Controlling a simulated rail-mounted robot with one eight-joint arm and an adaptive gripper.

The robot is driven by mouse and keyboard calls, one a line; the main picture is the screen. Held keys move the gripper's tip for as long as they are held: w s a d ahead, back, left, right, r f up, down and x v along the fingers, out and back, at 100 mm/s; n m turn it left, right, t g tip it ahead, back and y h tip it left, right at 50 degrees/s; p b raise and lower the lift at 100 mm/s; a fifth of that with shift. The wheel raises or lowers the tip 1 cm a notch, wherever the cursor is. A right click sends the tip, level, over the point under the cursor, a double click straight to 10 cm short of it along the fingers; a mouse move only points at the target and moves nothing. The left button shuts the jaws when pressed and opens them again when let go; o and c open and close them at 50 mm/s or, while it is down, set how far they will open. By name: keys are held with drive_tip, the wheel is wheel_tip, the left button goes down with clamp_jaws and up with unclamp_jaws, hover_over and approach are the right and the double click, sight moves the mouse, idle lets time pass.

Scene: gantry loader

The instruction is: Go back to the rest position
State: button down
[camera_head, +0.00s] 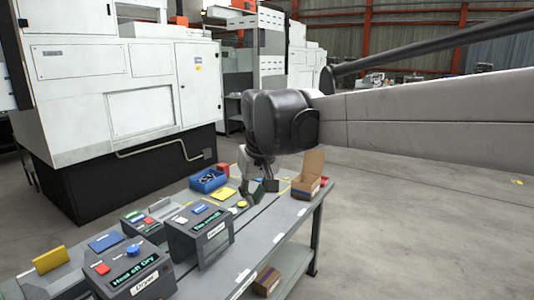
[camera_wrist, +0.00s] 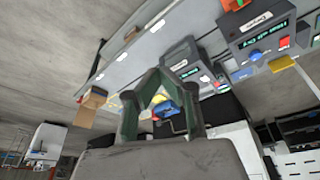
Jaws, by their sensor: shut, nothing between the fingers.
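My gripper (camera_head: 259,190) hangs from the arm over the far part of the workbench (camera_head: 262,232) in the head view. In the wrist view my gripper (camera_wrist: 155,74) shows its two dark fingers meeting at the tips, with nothing held. A blue bin (camera_head: 207,181) stands left of the gripper in the head view, and an open cardboard box (camera_head: 308,180) stands right of it. I cannot tell the exact height of the fingertips above the bench.
Control boxes with lit displays, one marked Dryer (camera_head: 140,278), stand at the bench's near end. A large white machine (camera_head: 120,85) rises behind the bench on the left. Another cardboard box (camera_head: 267,279) sits on the lower shelf. The floor (camera_head: 420,235) on the right is clear.

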drive_tip(key=s+d+f+m+t+b, duration=0.1)
drive_tip(key=s+d+f, duration=0.4)
drive_tip(key=s+d, duration=0.2)
drive_tip(key=s+d+f+m+t+h+b, duration=0.1)
drive_tip(key=s+d+f+m+b, duration=0.1)
drive_tip(key=s+d+f, duration=0.3)
drive_tip(key=s+d+f+m+t+b, duration=0.1)
drive_tip(key=s+d+f, duration=0.4)
drive_tip(key=s+d, duration=0.6)
drive_tip(key=shift+m, duration=0.5)
